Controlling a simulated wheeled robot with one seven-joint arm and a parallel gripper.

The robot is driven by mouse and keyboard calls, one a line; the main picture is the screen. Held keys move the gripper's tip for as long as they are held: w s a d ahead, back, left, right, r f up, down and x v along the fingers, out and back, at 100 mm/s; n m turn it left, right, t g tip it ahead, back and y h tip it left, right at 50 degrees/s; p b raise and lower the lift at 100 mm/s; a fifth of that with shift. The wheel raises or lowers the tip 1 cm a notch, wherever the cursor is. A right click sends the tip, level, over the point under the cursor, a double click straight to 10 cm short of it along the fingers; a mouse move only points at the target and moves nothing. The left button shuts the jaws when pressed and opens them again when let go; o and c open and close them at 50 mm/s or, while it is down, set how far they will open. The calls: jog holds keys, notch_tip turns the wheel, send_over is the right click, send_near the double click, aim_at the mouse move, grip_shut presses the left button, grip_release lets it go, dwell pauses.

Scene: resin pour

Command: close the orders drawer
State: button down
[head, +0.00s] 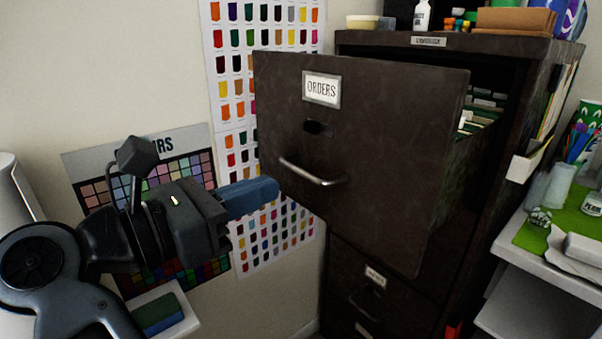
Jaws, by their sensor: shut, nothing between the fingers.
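The orders drawer (400,140) is the top drawer of a dark brown filing cabinet (505,130) in the head view. It is pulled out, and hanging files (482,108) show inside it. Its front has an ORDERS label (321,89) and a metal bar handle (312,173). My gripper (272,187) is shut and empty, with its blue fingers pointing right. In the picture, its tips lie just left of the handle and drawer front. I cannot tell whether they touch the front.
A lower drawer (368,290) is shut. Colour charts (235,95) hang on the wall behind my gripper. A white shelf (172,312) with a green and blue block stands below. A bench with a green mat (560,228) and jars is at right. Bottles and boxes stand on the cabinet.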

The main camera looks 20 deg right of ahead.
aim_at(349, 158)
jog(key=p+x, duration=0.3)
jog(key=x, duration=1)
jog(key=shift+d+p, duration=0.25)
jog(key=shift+p, duration=0.05)
jog(key=shift+f, duration=0.1)
jog(key=shift+w+d+b, duration=0.2)
jog(key=shift+d+b, duration=0.15)
jog(key=shift+d, duration=0.25)
jog(key=b+x, duration=0.5)
jog(key=x, duration=1.9)
jog(key=shift+d+f, duration=0.1)
jog(key=shift+x, duration=0.8)
jog(key=shift+d, duration=0.1)
